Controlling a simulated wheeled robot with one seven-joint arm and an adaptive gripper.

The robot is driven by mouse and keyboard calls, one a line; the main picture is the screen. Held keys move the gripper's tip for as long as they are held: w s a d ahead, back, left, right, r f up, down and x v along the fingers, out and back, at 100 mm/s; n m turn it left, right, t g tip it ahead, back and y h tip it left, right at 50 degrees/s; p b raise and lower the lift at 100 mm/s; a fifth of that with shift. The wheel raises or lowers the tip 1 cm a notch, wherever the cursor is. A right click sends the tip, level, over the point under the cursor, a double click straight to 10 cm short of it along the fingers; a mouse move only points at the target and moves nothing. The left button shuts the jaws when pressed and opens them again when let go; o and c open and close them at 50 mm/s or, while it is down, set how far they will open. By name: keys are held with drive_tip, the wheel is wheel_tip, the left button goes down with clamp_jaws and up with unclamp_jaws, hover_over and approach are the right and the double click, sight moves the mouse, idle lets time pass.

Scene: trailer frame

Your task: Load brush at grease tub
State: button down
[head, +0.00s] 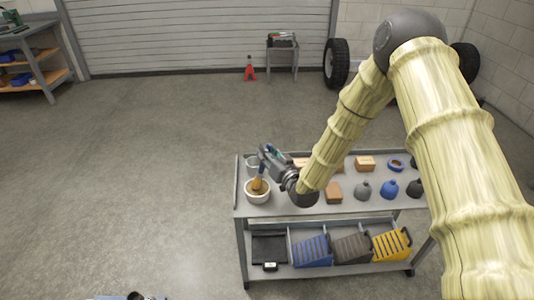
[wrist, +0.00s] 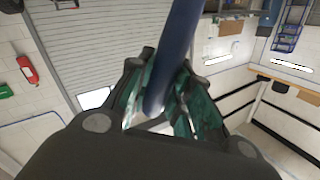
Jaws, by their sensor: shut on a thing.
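The grease tub (head: 257,198) is a pale round bowl at the left end of the cart's top shelf in the head view. My gripper (head: 268,160) is above it and a little to the right, its fingers shut on the brush. In the wrist view my gripper (wrist: 160,95) has teal fingers closed around a dark blue handle (wrist: 180,45). The tub and bristles are not visible there.
The grey cart (head: 240,212) also carries a grey cup (head: 251,163) behind the tub, wooden blocks (head: 365,163), grey and blue bottles (head: 388,189), and a blue ring (head: 396,164). Wedge chocks (head: 312,250) lie on the lower shelf.

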drive_tip(key=shift+r+p, duration=1.5)
drive_tip(key=shift+r, duration=1.95)
drive_tip(key=shift+f, duration=0.1)
